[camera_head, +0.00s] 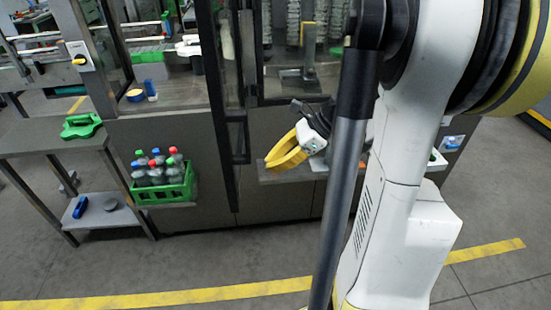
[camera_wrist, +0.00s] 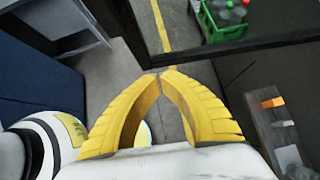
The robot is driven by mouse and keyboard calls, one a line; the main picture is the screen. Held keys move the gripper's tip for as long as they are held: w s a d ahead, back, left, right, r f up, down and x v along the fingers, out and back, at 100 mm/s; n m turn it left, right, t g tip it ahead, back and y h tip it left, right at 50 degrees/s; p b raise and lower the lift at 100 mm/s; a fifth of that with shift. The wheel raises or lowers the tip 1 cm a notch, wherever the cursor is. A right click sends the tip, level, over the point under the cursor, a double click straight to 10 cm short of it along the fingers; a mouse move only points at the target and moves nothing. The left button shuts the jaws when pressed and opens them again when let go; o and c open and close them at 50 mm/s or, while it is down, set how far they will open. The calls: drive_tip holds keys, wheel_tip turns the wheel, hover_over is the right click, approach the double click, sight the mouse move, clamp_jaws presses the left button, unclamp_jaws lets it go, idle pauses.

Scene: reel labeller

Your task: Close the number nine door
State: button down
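No door number is legible in either view. In the head view, a dark-framed glass door (camera_head: 215,100) stands at the machine's front, seen nearly edge-on and apparently swung outward. My gripper (camera_head: 269,166) is to the right of this door, low before the cabinet, with curved yellow fingers. In the wrist view, the fingertips of my gripper (camera_wrist: 161,73) meet, with nothing visible between them. A dark bar (camera_wrist: 235,53), apparently the door's frame, crosses just beyond the fingertips. I cannot tell whether they touch it.
A green crate of bottles (camera_head: 165,188) hangs on the cabinet left of the door; it also shows in the wrist view (camera_wrist: 225,30). A side table (camera_head: 45,137) stands at far left. A shelf (camera_head: 285,174) lies by my gripper. Floor with a yellow line (camera_head: 150,301) is clear.

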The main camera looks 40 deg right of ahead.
sight(237, 180)
drive_tip(key=w+a+f, duration=0.1)
drive_tip(key=w+a+f+b, duration=0.1)
drive_tip(key=a, duration=0.1)
drive_tip(key=w+a+f, duration=0.1)
drive_tip(key=a, duration=0.1)
drive_tip(key=shift+w, duration=0.4)
drive_tip(key=shift+w+a+b, duration=0.3)
